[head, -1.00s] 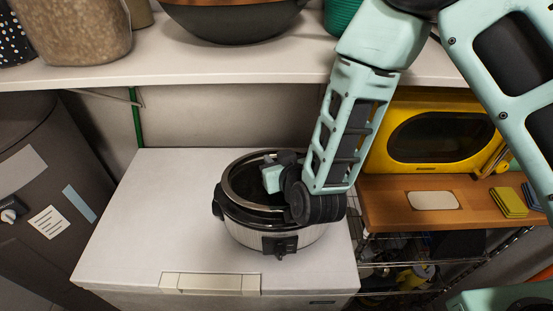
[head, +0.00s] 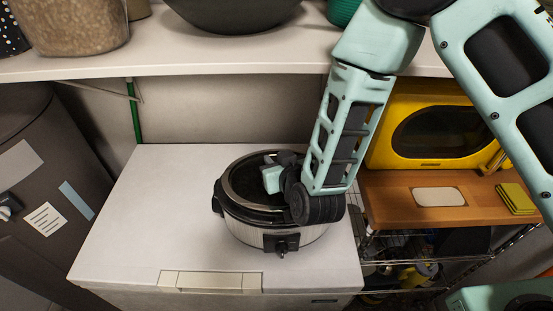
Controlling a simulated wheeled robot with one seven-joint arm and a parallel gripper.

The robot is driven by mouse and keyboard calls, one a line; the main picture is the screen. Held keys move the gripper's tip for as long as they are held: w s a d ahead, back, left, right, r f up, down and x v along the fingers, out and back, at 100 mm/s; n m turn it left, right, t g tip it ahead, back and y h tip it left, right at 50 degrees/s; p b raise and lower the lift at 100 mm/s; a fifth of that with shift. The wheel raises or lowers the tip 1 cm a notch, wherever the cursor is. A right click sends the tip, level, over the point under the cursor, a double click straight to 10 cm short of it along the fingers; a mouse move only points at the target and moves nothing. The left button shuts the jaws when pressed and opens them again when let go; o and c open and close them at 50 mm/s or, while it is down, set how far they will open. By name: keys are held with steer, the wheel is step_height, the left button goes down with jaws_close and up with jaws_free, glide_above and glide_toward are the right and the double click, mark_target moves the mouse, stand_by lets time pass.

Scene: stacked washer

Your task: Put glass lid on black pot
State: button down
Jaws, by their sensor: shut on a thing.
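The black pot (head: 250,229) is a slow cooker with a light ribbed body, a black rim and a front knob. It stands upright on the white chest top. The glass lid (head: 240,181), dark with a grey rim, lies over the pot's opening, roughly level. I cannot tell whether it is fully seated all round. My gripper (head: 273,178) is over the lid's middle, shut on the lid. My wrist hides the lid's right part and the handle.
The white chest top (head: 140,225) is clear to the left of the pot. A shelf (head: 190,58) with a dark bowl (head: 235,15) runs above and behind. A yellow microwave (head: 430,135) stands on a wooden board (head: 385,205) at the right.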

steer(key=shift+f+b, duration=0.85)
steer(key=shift+b, duration=0.5)
stand_by(1.1)
steer(key=c, duration=1.1)
jaws_free()
steer(key=shift+c, duration=0.2)
steer(key=shift+s, duration=0.1)
